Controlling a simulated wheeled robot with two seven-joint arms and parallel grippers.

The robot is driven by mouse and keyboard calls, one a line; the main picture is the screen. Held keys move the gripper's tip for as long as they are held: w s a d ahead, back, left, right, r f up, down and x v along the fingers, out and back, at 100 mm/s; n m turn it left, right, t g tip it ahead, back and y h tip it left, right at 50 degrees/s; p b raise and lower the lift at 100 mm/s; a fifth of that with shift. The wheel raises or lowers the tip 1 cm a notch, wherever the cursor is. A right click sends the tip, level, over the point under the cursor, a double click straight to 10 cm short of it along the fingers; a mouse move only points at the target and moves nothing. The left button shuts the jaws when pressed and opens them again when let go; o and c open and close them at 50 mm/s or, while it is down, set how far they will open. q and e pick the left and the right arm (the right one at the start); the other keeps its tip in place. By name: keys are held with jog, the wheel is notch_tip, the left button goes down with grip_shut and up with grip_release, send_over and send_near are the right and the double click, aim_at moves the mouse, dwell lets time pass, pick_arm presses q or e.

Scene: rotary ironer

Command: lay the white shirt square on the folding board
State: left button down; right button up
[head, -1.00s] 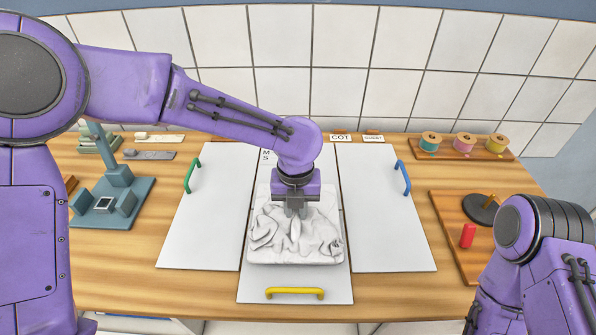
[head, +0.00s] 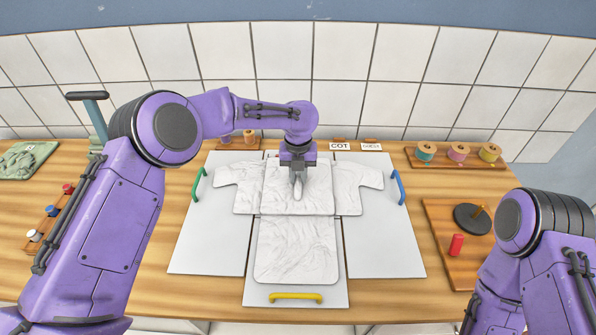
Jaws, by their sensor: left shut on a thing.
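The white shirt (head: 297,250) lies spread out on the folding board (head: 208,240), its two sleeves reaching onto the left and right panels. Its body lies along the middle panel, with the lower end toward the yellow handle (head: 296,297). It looks roughly square to the board, with some creases. My left gripper (head: 297,198) is over the upper middle of the shirt and shut on its cloth, partly hiding it. My right arm is at the lower right; its gripper is out of the picture.
The board has a green handle (head: 199,184) at left and a blue handle (head: 399,187) at right. A wooden rack with thread spools (head: 458,152) stands at back right, a board with a red piece (head: 456,245) at right. Folded green cloth (head: 25,158) lies at far left.

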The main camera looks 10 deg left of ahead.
aim_at(298, 179)
pick_arm(q)
jog(key=shift+s, duration=0.1)
jog(key=shift+f, duration=0.2)
jog(key=c, duration=1)
grip_release()
jog(key=shift+r, duration=0.25)
notch_tip(298, 179, up, 12)
jog(key=shift+f+b, duration=0.1)
jog(key=shift+b, duration=1)
